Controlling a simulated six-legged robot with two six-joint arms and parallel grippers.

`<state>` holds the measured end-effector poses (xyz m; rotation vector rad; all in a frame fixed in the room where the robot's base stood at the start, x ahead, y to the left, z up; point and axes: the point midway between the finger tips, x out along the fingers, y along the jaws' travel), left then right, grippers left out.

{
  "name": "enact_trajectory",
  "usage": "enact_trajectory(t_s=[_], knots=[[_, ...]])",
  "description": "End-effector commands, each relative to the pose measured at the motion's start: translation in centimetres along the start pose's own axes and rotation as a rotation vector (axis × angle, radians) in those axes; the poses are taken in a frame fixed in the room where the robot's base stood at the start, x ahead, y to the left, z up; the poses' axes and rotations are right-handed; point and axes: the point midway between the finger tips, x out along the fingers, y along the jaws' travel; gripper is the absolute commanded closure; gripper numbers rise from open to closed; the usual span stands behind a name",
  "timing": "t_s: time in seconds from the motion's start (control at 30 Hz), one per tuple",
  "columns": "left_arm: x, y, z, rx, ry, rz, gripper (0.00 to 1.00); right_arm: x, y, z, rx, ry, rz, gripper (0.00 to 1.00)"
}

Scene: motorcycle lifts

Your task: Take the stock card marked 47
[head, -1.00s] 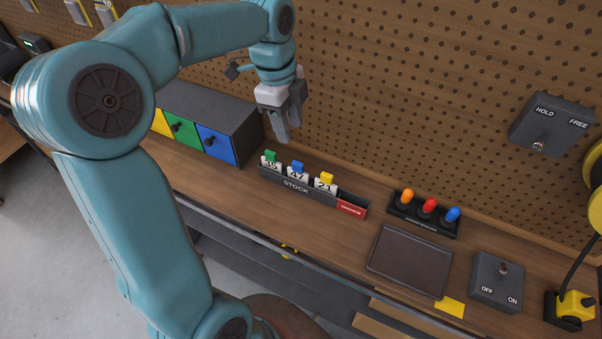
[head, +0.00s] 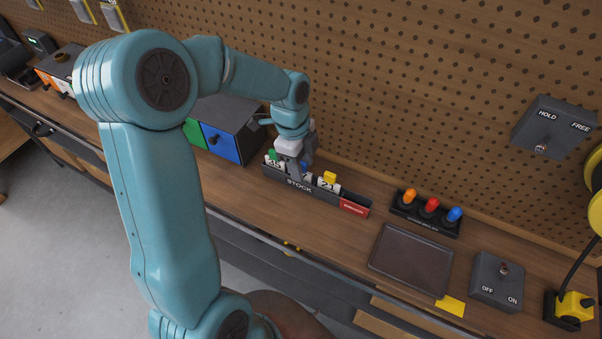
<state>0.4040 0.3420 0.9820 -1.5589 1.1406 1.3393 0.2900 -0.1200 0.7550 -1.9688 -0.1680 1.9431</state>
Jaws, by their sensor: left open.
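The stock card marked 47 (head: 305,175) stands in the middle of the dark STOCK rack (head: 327,199), mostly hidden behind my left gripper; a bit of its blue tab and white face shows. My left gripper (head: 300,172) is open, pointing down at this card. I cannot tell whether its fingers are around the card's tab or touching it. The card with the green tab, marked 45 (head: 274,161), stands to its left. The card with the yellow tab, marked 21 (head: 329,182), stands to its right. My right gripper is not in view.
A red-labelled section (head: 354,207) forms the rack's right end. A cabinet with coloured drawers (head: 222,145) stands left of the rack. Right are a block of coloured knobs (head: 428,208), a brown tray (head: 411,259) and an OFF/ON switch box (head: 497,283). Pegboard rises behind.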

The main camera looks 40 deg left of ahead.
Motion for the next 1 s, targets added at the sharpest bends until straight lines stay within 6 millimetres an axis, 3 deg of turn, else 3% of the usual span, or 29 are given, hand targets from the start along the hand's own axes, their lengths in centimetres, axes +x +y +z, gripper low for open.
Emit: enact_trajectory(t_s=[0.07, 0.1, 0.2, 0.67, 0.87, 1.0], knots=[[0.0, 0.0, 0.0, 0.000, 0.000, 0.000, 0.61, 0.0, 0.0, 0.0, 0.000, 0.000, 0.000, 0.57], [0.0, 0.0, 0.0, 0.000, 0.000, 0.000, 0.74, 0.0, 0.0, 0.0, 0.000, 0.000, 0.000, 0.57], [0.0, 0.0, 0.0, 0.000, 0.000, 0.000, 1.00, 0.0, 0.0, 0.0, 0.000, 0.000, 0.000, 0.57], [-1.0, -0.1, -0.1, -0.001, 0.000, -0.003, 1.00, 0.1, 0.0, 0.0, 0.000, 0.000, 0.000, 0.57], [-4.1, -0.1, -0.6, 0.001, 0.000, -0.006, 1.00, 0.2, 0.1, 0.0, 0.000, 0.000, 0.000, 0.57], [-7.5, -0.1, -1.1, 0.001, 0.000, -0.008, 1.00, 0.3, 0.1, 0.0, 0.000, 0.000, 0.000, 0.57]])
